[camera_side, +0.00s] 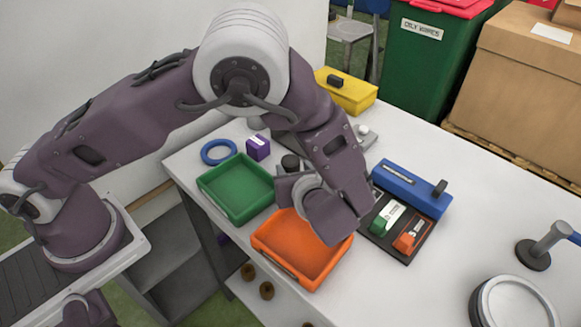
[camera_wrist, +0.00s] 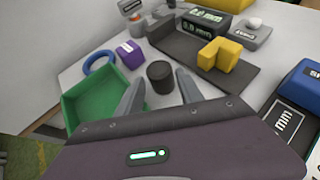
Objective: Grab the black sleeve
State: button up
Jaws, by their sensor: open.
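The black sleeve (camera_wrist: 160,77) is a short dark cylinder standing upright on the white table in the wrist view. It also shows in the side view (camera_side: 290,162), just beyond my gripper and partly hidden by it. My gripper (camera_wrist: 158,90) is open, with one grey finger toward each side of the sleeve in the wrist view. Nothing is held. Whether the fingers touch the sleeve cannot be told.
A green tray (camera_side: 208,186) and an orange tray (camera_side: 268,246) lie at the near edge. A purple block (camera_side: 258,148) and blue ring (camera_side: 218,152) are behind the green tray. A dark gauge with a yellow block (camera_wrist: 220,52) stands right of the sleeve.

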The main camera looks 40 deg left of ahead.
aim_at(293, 166)
jog(key=x, duration=0.5)
grip_shut()
jog(key=shift+r, duration=0.15)
